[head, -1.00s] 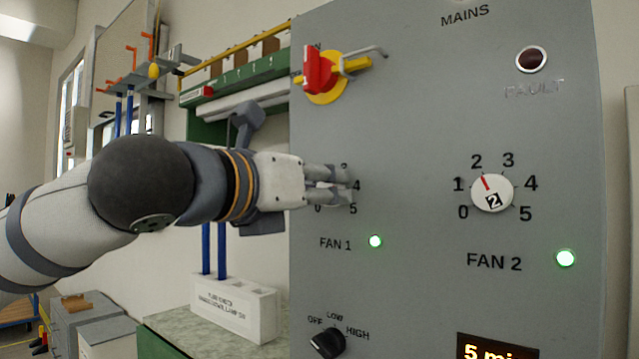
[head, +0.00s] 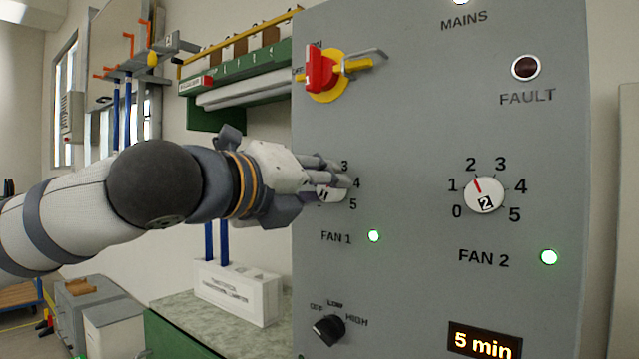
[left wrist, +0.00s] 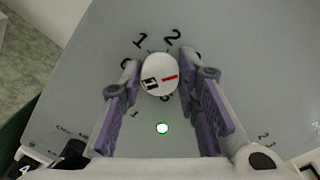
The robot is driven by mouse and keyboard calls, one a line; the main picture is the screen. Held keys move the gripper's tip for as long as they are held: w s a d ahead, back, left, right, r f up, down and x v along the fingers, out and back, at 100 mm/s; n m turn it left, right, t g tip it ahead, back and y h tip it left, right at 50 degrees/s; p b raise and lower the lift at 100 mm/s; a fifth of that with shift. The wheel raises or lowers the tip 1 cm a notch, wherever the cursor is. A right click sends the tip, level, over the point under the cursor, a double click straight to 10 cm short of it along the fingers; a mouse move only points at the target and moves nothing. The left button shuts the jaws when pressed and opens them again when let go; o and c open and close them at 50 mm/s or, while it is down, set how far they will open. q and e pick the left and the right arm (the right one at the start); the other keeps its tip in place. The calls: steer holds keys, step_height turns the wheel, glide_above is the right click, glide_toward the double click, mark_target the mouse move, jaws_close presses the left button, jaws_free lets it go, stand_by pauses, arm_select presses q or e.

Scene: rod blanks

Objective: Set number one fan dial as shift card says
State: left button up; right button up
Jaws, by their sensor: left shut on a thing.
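The fan 1 dial (head: 328,194) is a round white knob on the grey panel (head: 420,120), above the FAN 1 label. My left gripper (head: 335,177) is at this dial and partly covers it and its scale. In the left wrist view the dial (left wrist: 158,84) sits between the two fingers of my left gripper (left wrist: 159,88), which is shut on it. Its red mark points right in that view, past the 2; the finger hides the numbers there, so I cannot tell the exact setting. No shift card is readable. My right gripper is not in view.
The fan 2 dial (head: 484,195) is to the right, its red mark near 2. A red and yellow switch (head: 322,73) with a metal hook is above. A black knob (head: 328,330) and a "5 min" display (head: 484,342) are below. Green lamp (head: 374,236) is lit.

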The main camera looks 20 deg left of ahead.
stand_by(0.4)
arm_select(q)
steer(key=o, duration=1.2)
steer(key=shift+c, duration=0.2)
steer(key=v, duration=1.2)
